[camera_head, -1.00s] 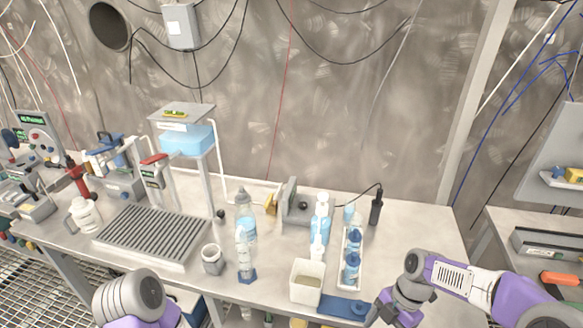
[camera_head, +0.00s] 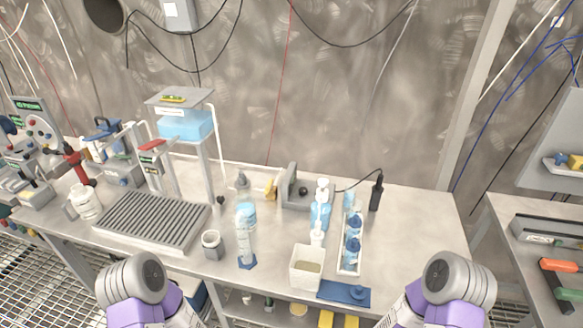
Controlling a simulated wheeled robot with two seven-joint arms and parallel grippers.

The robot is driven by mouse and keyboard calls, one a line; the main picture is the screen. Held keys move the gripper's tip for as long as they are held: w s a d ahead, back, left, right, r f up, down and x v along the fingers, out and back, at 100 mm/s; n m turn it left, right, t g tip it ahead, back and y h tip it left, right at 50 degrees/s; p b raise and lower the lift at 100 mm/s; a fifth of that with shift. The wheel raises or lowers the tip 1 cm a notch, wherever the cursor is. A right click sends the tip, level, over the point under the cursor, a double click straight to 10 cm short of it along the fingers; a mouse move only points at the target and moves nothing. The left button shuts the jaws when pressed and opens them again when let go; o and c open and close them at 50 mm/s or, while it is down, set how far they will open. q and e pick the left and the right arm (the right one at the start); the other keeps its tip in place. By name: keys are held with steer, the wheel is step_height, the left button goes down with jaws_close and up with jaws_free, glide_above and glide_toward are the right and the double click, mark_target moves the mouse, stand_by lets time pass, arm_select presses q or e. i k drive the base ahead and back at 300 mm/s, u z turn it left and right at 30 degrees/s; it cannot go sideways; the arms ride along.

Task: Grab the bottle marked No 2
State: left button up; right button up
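Several bottles stand on the table, and I cannot read a No 2 mark on any of them. A blue-filled bottle (camera_head: 246,212) stands near the middle, behind a clear tall cylinder with a blue base (camera_head: 246,243). A pump bottle with blue liquid (camera_head: 320,207) stands to the right, with a smaller white-and-blue bottle (camera_head: 317,234) in front of it. Small blue-capped bottles (camera_head: 352,249) stand in a white rack (camera_head: 341,267). Both my arms show at the bottom edge, in front of the table. Neither gripper is in view, so whether they hold anything is hidden.
A white open box (camera_head: 306,268) and a blue mat (camera_head: 343,293) lie at the table's front edge. A grey jar (camera_head: 212,245) and a ribbed drying tray (camera_head: 152,222) are to the left. The table's right end is clear. Another table with tools (camera_head: 563,275) stands at far right.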

mark_target(356, 205)
steer(key=u, duration=0.05)
steer(key=k, duration=0.5)
steer(key=z, duration=1.1)
steer(key=i, duration=0.8)
steer(key=u, duration=1.65)
